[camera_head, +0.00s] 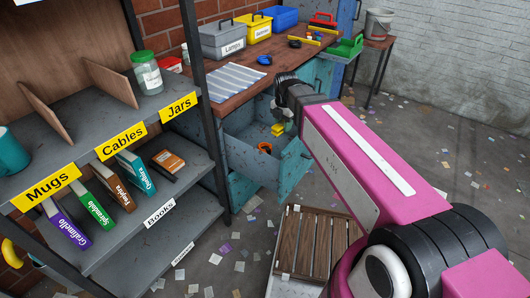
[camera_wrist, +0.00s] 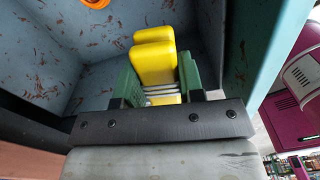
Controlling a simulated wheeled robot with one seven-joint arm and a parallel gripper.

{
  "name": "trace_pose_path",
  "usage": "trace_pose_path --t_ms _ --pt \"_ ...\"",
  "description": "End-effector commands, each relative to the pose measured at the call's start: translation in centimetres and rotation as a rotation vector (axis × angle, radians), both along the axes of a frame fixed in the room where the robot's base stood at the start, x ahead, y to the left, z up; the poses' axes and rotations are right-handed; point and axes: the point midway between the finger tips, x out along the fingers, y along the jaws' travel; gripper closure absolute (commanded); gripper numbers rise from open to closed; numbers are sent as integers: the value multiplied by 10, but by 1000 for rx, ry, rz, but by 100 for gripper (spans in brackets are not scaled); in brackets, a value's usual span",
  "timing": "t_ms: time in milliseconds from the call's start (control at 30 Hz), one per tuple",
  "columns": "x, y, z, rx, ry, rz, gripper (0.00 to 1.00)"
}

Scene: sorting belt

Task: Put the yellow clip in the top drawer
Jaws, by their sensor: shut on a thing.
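The yellow clip (camera_wrist: 154,62) is between the green fingers of my gripper (camera_wrist: 160,84) in the wrist view. My gripper is shut on it. In the head view the yellow clip (camera_head: 278,129) shows at the end of my arm, over the open top drawer (camera_head: 238,138) of the blue workbench. The wrist view looks into the grey-blue drawer interior (camera_wrist: 92,75), with the clip in front of its floor and walls. Whether the clip touches the drawer floor cannot be told.
An orange thing (camera_head: 265,148) lies in the drawer, and part of it shows in the wrist view (camera_wrist: 96,3). The bench top (camera_head: 222,88) holds boxes and tools above the drawer. A shelf rack (camera_head: 204,100) stands to the left.

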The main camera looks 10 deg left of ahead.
Motion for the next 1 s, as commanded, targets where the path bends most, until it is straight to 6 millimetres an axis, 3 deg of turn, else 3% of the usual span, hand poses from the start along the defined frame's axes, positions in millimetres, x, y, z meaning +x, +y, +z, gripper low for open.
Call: trace_pose_path --t_ms 100,300,533,667,1000 --pt "-5 7 -28 -2 3 65 91" --pt "-10 12 -62 0 1 127 91" --pt "-6 16 -76 0 0 145 91" --pt "8 23 -85 0 0 145 91" --pt "68 52 -125 0 1 145 91"
